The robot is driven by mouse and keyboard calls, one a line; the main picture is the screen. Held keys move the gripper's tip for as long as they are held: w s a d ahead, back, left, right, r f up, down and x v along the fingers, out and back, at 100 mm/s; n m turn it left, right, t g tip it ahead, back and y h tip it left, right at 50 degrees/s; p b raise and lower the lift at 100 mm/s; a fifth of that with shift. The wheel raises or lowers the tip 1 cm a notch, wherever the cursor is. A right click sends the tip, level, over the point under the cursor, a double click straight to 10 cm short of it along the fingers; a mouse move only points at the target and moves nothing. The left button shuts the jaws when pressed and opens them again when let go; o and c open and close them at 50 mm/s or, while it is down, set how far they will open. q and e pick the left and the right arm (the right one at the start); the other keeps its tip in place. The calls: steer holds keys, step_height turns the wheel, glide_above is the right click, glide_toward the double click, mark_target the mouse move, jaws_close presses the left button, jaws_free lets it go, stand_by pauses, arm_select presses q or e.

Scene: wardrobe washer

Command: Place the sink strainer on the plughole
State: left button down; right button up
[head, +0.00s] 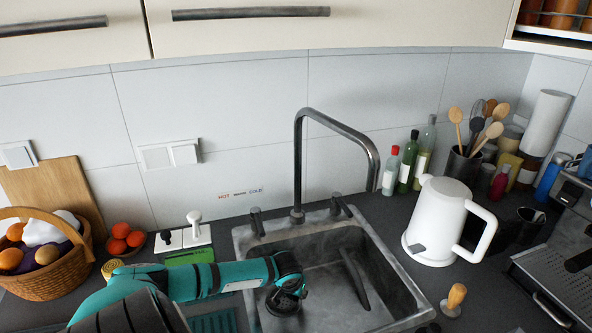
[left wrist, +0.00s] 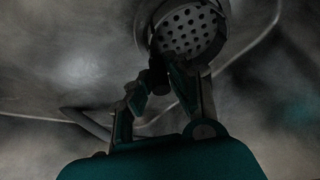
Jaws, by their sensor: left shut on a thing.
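The sink strainer (left wrist: 190,32) is a round, perforated metal disc, seen at the top of the left wrist view. A paler curved rim shows beside it; I cannot tell whether this is the plughole's edge. My left gripper (left wrist: 178,80) is shut on the strainer, with its fingertips at the strainer's near side. In the head view my left gripper (head: 288,284) reaches down into the sink basin (head: 325,262) at its left side, with the dark round strainer (head: 284,303) below it. The plughole is not clearly visible, and contact with it cannot be told. My right gripper is not in view.
A tall faucet (head: 299,165) stands behind the basin. A long dark thing (head: 354,278) lies in it. A white kettle (head: 437,222) and a small wooden-handled thing (head: 456,297) are at the right. A soap-and-brush set (head: 186,240) and fruit basket (head: 45,262) are left.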

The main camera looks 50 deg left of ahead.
arm_select(q)
steer(key=shift+f, duration=0.1)
steer(key=c, duration=0.9)
jaws_free()
steer(key=shift+o, duration=0.2)
steer(key=p+v, duration=1.2)
steer(key=p, duration=0.2)
steer(key=shift+f, duration=0.1)
stand_by(0.4)
